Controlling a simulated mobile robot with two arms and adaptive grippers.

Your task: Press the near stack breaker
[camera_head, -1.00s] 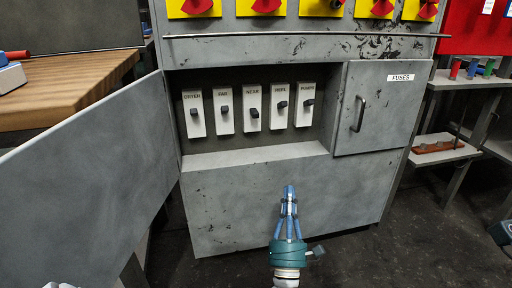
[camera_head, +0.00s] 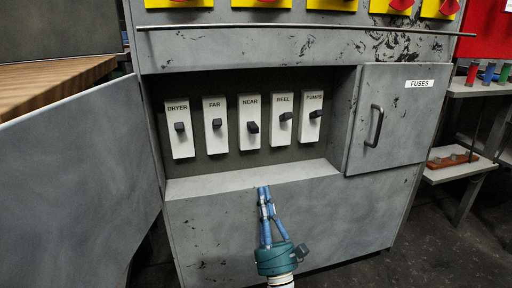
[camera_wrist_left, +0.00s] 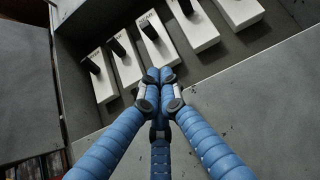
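The near breaker (camera_head: 250,139) is a white plate with a dark toggle, labelled NEAR, in the middle of a row inside the open cabinet recess. Its toggle sits a little lower on its plate than the neighbouring ones. My left gripper (camera_head: 263,190) has blue fingers drawn together, with nothing between them. It is in front of the recess's lower ledge, below the near breaker and apart from it. In the left wrist view, the fingertips (camera_wrist_left: 160,78) meet just below the near breaker plate (camera_wrist_left: 158,44). My right gripper is out of view.
The DRYER (camera_head: 180,143) and FAR (camera_head: 216,138) breakers are left of it; REEL (camera_head: 281,132) and PUMPS (camera_head: 310,127) are right. An open door (camera_head: 80,185) stands at left. The closed FUSES door (camera_head: 400,125) is at right. A ledge (camera_head: 235,182) runs below the breakers.

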